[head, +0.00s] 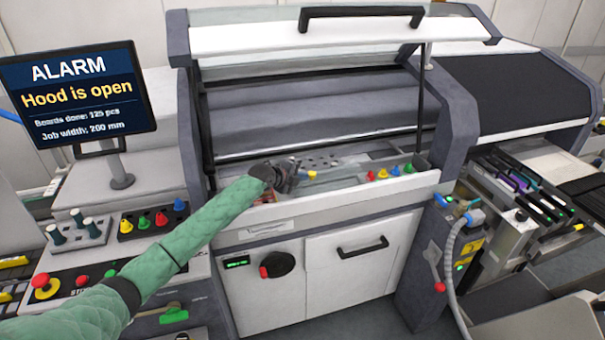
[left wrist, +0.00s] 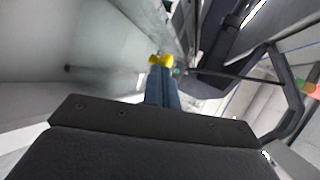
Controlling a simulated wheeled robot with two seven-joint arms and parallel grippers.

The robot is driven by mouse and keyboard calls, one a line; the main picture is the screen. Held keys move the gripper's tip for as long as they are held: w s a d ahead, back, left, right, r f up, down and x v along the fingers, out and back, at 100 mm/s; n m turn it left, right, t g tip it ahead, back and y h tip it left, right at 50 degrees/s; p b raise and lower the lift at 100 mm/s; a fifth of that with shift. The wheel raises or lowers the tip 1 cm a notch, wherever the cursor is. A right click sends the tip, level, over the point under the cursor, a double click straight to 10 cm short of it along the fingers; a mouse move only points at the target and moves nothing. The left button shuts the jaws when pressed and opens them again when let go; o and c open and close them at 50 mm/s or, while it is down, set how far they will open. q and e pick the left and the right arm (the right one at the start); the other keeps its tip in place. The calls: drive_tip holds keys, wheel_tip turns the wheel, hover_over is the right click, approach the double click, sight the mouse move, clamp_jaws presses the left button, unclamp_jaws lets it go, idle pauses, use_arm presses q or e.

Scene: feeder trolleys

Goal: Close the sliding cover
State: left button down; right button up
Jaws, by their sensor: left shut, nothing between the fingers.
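The machine's hood (head: 330,38), a pale-edged cover with a black handle (head: 360,12), stands raised above the open work space in the head view. Black struts run down from it at both sides. My left gripper (head: 287,178) is at the front of the open work space, below the hood and away from its handle. Its fingers also show in the left wrist view (left wrist: 162,88), close together with nothing seen between them. A yellow spot shows by the fingertips there; I cannot tell what it belongs to. My right gripper is not in view.
A screen (head: 78,92) at left reads "ALARM, Hood is open". Coloured knobs (head: 395,171) stand inside at the right. A cabinet door (head: 362,260) with a black handle is below. A hose (head: 452,265) and feeders (head: 525,190) are at right.

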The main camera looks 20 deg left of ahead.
sight(360, 174)
use_arm(q)
drive_tip(key=shift+w+d, duration=0.1)
drive_tip(key=shift+w, duration=0.1)
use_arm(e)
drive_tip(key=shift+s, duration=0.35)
use_arm(q)
drive_tip(key=shift+d, duration=0.15)
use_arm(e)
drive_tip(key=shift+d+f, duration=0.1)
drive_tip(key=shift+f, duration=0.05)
